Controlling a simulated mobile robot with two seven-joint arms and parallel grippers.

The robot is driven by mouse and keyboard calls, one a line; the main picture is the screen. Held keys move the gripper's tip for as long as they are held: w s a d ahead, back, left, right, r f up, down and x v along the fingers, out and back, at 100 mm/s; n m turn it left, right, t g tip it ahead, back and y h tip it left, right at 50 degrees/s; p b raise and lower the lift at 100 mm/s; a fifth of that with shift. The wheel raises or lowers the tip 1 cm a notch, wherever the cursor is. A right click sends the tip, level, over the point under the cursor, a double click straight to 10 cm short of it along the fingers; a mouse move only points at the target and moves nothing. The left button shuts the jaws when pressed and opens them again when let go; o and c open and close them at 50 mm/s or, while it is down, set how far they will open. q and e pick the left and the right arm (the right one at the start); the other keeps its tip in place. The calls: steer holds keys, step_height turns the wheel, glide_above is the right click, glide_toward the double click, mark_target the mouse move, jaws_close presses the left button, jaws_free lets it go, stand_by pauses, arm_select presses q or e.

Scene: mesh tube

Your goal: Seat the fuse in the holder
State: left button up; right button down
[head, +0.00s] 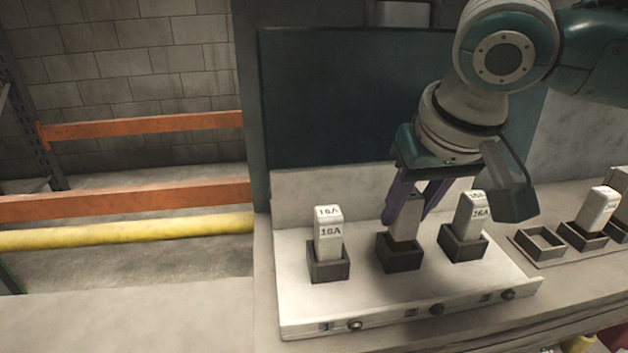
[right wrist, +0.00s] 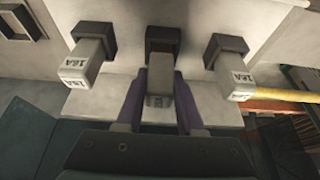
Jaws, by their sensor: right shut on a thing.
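The white fuse block (head: 326,235) marked 16A stands in the left dark holder of the white panel, and another 16A fuse (head: 470,215) stands in the right holder. Between them, my right gripper (head: 407,205) has its purple fingers shut on a fuse (head: 404,222) above the middle holder (head: 399,254). In the right wrist view the held fuse (right wrist: 160,80) lies between the fingers, in line with the middle holder (right wrist: 163,40). Its lower end is at the holder's opening; I cannot tell how deep it is. My left gripper is not in view.
To the right, a rack has an empty dark socket (head: 541,243) and another with a white fuse (head: 598,208). The white panel (head: 300,305) has knobs along its front edge. Orange beams (head: 140,125) and a yellow rail (head: 130,232) lie at left.

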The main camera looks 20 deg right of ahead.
steer(key=shift+f, duration=0.7)
steer(key=c, duration=0.5)
jaws_free()
steer(key=p+v, duration=0.4)
steer(key=v, duration=0.8)
steer(key=s+a+f+n+y, duration=0.35)
steer(key=s+a+f, duration=0.35)
steer(key=a, duration=0.3)
steer(key=s+d+f, duration=0.1)
steer(key=s, duration=0.2)
steer(key=s+d+f+h, duration=0.1)
steer(key=s+d+f, duration=0.1)
steer(key=s, duration=0.1)
steer(key=s+d+f+n+h, duration=0.1)
steer(key=s+d, duration=0.1)
steer(key=s, duration=0.1)
steer(key=shift+s+f+g, duration=0.3)
steer(key=shift+s, duration=0.05)
